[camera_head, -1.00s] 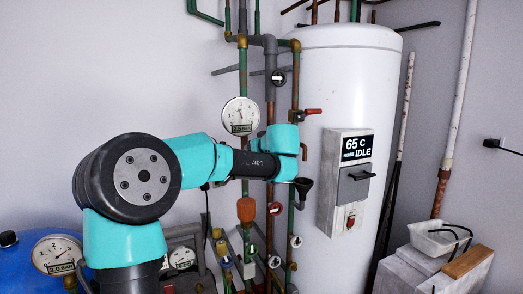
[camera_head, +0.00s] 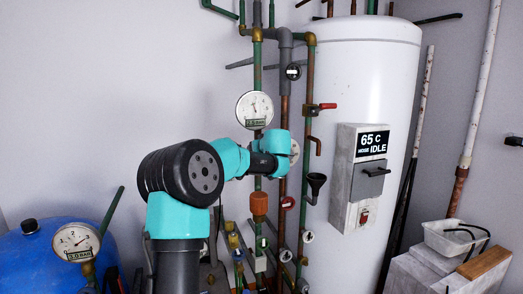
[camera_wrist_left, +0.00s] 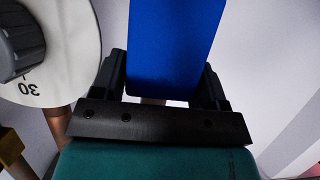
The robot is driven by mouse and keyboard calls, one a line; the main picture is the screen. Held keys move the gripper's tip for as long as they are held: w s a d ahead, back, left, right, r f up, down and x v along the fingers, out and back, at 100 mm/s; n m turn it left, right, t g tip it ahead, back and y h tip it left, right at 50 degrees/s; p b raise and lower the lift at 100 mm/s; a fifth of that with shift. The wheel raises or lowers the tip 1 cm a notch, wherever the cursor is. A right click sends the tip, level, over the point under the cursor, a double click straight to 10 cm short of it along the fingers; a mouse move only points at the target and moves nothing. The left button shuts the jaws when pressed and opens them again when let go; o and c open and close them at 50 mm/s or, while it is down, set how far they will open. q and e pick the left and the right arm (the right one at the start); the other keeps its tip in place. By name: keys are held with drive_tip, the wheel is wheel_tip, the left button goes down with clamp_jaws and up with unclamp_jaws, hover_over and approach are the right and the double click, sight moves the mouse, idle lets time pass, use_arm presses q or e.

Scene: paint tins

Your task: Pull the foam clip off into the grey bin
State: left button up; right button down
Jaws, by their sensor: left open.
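In the left wrist view a plain blue block (camera_wrist_left: 170,45) stands between the two black fingers of my left gripper (camera_wrist_left: 165,78). It may be the foam clip, but I cannot tell for sure. The fingers are open, one on each side of it, and I cannot tell whether they touch it. In the head view my left arm reaches to the pipes in the middle, and its fingertips are hidden. A pale grey tub (camera_head: 437,238), perhaps the grey bin, stands at the right with a black cable at it. My right gripper is not in view.
A white dial with a dark knob (camera_wrist_left: 25,42) is close left of my left gripper. Vertical pipes carry a gauge (camera_head: 254,109), red-handled valve (camera_head: 327,106) and black funnel (camera_head: 316,182). A white tank (camera_head: 362,70) with a control box (camera_head: 345,205) stands right. A blue vessel (camera_head: 35,262) is left.

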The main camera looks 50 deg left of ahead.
use_arm(q)
drive_tip(key=c, duration=0.7)
drive_tip(key=shift+o, duration=0.2)
drive_tip(key=shift+d, duration=0.2)
drive_tip(key=shift+s+d, duration=0.35)
drive_tip(key=shift+d, duration=0.35)
drive_tip(key=shift+s+d, duration=0.3)
drive_tip(key=shift+d, duration=0.4)
drive_tip(key=shift+s+d, duration=0.1)
drive_tip(key=shift+d, duration=0.1)
drive_tip(key=shift+s+d, duration=0.25)
drive_tip(key=shift+d, duration=0.35)
drive_tip(key=shift+s+d, duration=0.25)
drive_tip(key=shift+d, duration=0.35)
drive_tip(key=shift+s+d, duration=0.25)
drive_tip(key=shift+d, duration=0.35)
